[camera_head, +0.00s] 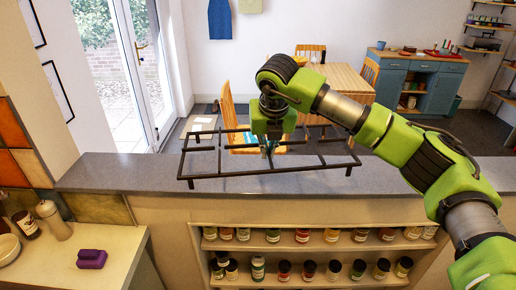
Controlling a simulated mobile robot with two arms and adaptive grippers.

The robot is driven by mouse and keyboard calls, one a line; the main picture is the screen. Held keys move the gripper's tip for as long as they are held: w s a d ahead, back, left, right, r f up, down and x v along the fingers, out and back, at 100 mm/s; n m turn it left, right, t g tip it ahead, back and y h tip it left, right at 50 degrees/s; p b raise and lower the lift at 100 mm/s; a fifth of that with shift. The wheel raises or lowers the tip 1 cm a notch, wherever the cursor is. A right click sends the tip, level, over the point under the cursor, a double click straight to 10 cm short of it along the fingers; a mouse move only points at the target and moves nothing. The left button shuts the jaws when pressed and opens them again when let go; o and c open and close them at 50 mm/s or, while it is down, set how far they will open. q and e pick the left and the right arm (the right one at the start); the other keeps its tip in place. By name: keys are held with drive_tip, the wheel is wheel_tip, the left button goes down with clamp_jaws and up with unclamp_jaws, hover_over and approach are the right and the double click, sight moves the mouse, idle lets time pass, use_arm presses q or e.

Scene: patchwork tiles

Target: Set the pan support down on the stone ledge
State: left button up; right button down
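The pan support (218,174) is a black metal grid with short legs. It is roughly level over the grey stone ledge (115,174), its near bar above the ledge top and its far part reaching past the ledge's back edge. I cannot tell whether its legs touch the stone. My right gripper (269,150) points down at the middle of the grid and appears shut on one of its bars; the fingertips are small and partly hidden. My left gripper is not in view.
Below the ledge, shelves (310,247) hold several jars. A counter (105,245) at the lower left carries a purple object (91,259) and bottles. Beyond the ledge stand a wooden table (345,82) and chairs. The ledge looks clear on both sides of the grid.

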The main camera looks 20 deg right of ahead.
sight(265, 176)
drive_tip(key=shift+w+m+h, duration=0.3)
drive_tip(key=shift+w+m, duration=0.3)
drive_tip(key=shift+m, duration=0.2)
drive_tip(key=shift+f+b, duration=0.25)
drive_tip(key=shift+b, duration=0.1)
drive_tip(key=shift+f+b, duration=0.5)
drive_tip(key=shift+f, duration=0.95)
drive_tip(key=shift+w+f+b, duration=0.1)
drive_tip(key=shift+f+b, duration=1.35)
drive_tip(key=shift+b, duration=0.05)
drive_tip(key=shift+f+b, duration=0.35)
drive_tip(key=shift+f, duration=0.05)
drive_tip(key=c, duration=2.2)
unclamp_jaws()
